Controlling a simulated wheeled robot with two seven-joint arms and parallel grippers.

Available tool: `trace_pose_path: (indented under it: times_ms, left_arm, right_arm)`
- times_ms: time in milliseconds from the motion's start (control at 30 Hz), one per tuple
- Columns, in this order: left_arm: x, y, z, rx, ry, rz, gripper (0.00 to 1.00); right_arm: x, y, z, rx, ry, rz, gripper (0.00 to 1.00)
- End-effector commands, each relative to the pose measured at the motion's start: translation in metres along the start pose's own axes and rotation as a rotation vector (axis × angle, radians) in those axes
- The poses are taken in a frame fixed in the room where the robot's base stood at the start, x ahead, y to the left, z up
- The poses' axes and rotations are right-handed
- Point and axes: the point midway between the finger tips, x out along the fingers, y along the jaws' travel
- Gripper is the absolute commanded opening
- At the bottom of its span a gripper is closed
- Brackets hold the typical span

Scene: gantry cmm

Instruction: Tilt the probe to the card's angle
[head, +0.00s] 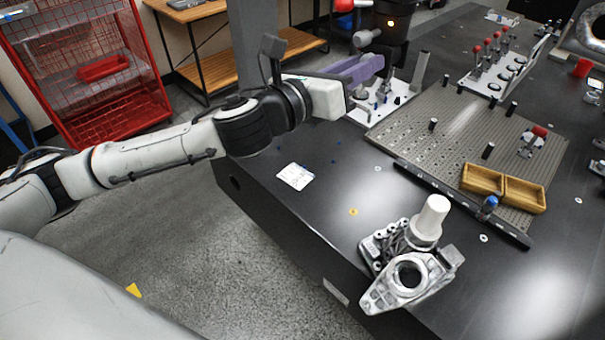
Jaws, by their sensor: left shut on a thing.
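The probe (391,22) is a dark head with a small orange light at the top of the head view. A grey knob (367,38) and a red ball (344,5) stick out to its left. My left gripper (376,64), with purple fingers, reaches in from the left just below the head and is shut on a part of the probe there. The fingers hide the held part, so its tilt cannot be read. A white card (295,176) lies flat on the dark table; its print is too small to read. My right gripper is out of view.
A perforated grey plate (450,125) with black pegs and a yellow tray (483,179) fills the table's middle. A metal casting (408,277) with a white cylinder (431,217) stands near the front edge. Red-knobbed fixtures (490,65) stand behind. Bare table surrounds the card.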

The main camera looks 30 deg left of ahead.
Motion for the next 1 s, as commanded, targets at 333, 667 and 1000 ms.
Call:
trace_pose_path:
  times_ms: [333,667,1000]
  left_arm:
    - [-0.0001,0.0,0.0004,0.398,-0.001,0.0,0.06]
    - [0.0001,-0.0001,0.0014,0.536,-0.002,0.0,0.06]
    - [0.0,0.0,0.0005,0.798,-0.001,0.0,0.06]
  right_arm:
    - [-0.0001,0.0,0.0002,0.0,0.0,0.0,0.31]
    - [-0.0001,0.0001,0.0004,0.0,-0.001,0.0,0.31]
    - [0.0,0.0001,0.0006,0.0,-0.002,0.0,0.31]
